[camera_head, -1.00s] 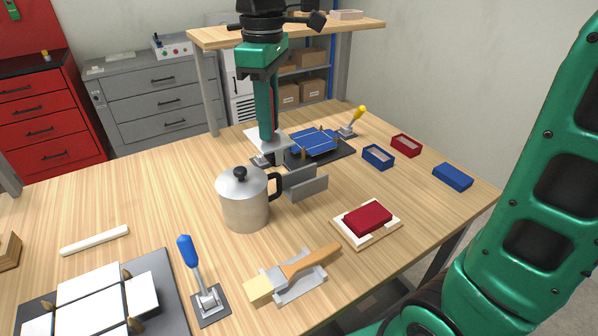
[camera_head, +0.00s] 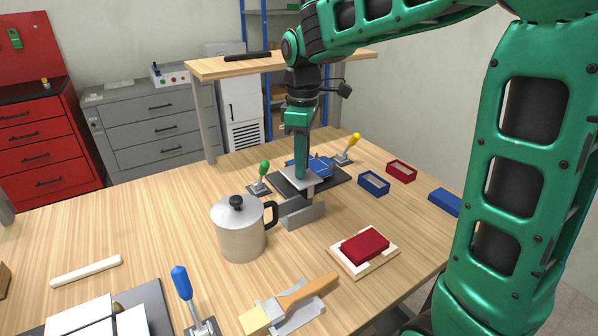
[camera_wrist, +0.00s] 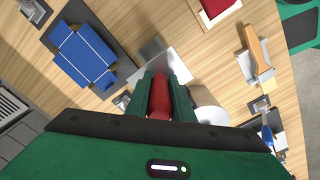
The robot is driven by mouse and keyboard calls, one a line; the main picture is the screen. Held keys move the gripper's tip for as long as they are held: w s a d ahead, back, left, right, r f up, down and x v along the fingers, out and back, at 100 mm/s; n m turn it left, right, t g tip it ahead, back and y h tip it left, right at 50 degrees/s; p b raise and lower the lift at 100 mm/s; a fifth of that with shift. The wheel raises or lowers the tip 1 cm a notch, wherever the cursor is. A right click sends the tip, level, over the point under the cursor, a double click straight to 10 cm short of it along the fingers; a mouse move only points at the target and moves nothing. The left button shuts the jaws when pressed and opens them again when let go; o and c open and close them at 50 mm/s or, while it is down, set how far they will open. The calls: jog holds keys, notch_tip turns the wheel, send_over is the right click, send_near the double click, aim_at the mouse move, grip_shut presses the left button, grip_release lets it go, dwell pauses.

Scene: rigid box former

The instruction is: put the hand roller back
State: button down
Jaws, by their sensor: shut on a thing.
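My gripper (camera_head: 302,177) points down over the table, just behind a grey upright holder (camera_head: 303,216). In the wrist view its fingers (camera_wrist: 161,84) are shut on a red cylindrical part of the hand roller (camera_wrist: 159,97). The roller is not clearly visible in the head view. A pale flat plate (camera_wrist: 178,62) shows just beyond the fingertips in the wrist view; I cannot tell whether it touches the roller. The holder stands beside the metal pot (camera_head: 238,231), and the gripper partly covers the space behind it.
A blue box blank (camera_head: 323,167) lies on a dark plate behind the gripper, between green (camera_head: 264,169) and yellow (camera_head: 354,140) handled clamps. A red block on a white-topped board (camera_head: 364,247) and a wooden-handled brush (camera_head: 302,293) are in front. Small blue and red trays stand right.

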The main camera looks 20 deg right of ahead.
jog(key=shift+f, duration=1.35)
jog(key=shift+f, duration=0.55)
jog(key=c, duration=1.5)
grip_release()
jog(key=shift+c, duration=0.2)
